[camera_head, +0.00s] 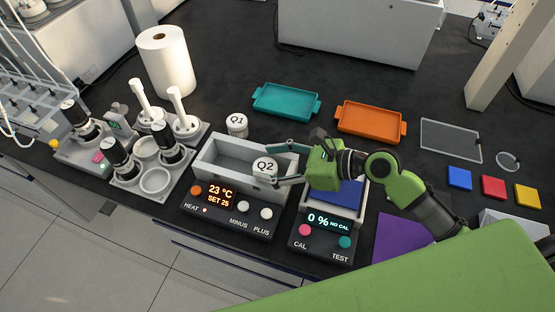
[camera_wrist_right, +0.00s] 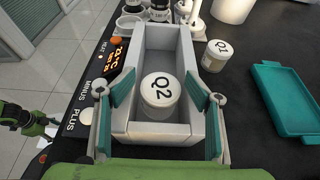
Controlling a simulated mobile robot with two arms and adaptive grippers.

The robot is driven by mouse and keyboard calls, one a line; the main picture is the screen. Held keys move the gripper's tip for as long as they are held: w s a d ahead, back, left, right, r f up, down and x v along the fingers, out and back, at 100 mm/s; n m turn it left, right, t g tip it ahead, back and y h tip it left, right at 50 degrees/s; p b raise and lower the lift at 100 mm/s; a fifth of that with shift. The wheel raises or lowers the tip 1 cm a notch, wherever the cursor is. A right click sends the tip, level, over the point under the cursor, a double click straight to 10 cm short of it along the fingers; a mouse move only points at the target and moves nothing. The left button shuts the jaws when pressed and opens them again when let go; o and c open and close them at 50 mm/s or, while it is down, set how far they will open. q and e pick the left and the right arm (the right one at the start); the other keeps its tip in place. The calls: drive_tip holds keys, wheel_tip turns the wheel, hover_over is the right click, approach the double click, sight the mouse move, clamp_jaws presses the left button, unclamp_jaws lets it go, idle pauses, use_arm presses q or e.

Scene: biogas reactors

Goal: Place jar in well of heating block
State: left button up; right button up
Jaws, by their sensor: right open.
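The heating block (camera_head: 222,162) is a grey open box with a front panel reading 23 °C, SET 25. The white-lidded jar Q2 (camera_head: 265,165) stands upright in the right end of its well; it also shows in the wrist view (camera_wrist_right: 160,92). My right gripper (camera_head: 281,164) is open, its teal-padded fingers apart on either side of the jar and over the block's walls. In the wrist view a gap shows between each finger and the jar. A green and black part, perhaps of my left arm, shows at the wrist view's left edge; its jaws are unclear.
Jar Q1 (camera_head: 237,124) stands on the dark bench just behind the block. A scale (camera_head: 322,228) stands to the right. Teal (camera_head: 286,101) and orange (camera_head: 370,121) trays lie behind. Stirrer equipment and a paper roll (camera_head: 166,62) are at left. The rear middle bench is clear.

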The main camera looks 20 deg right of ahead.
drive_tip(key=shift+d, duration=0.15)
drive_tip(key=v, duration=0.3)
drive_tip(key=b+v, duration=0.1)
drive_tip(key=v, duration=0.6)
drive_tip(key=shift+s+d+r+b, duration=0.1)
drive_tip(key=shift+d+r+b, duration=0.05)
drive_tip(key=shift+r+b, duration=0.2)
drive_tip(key=shift+v, duration=0.9)
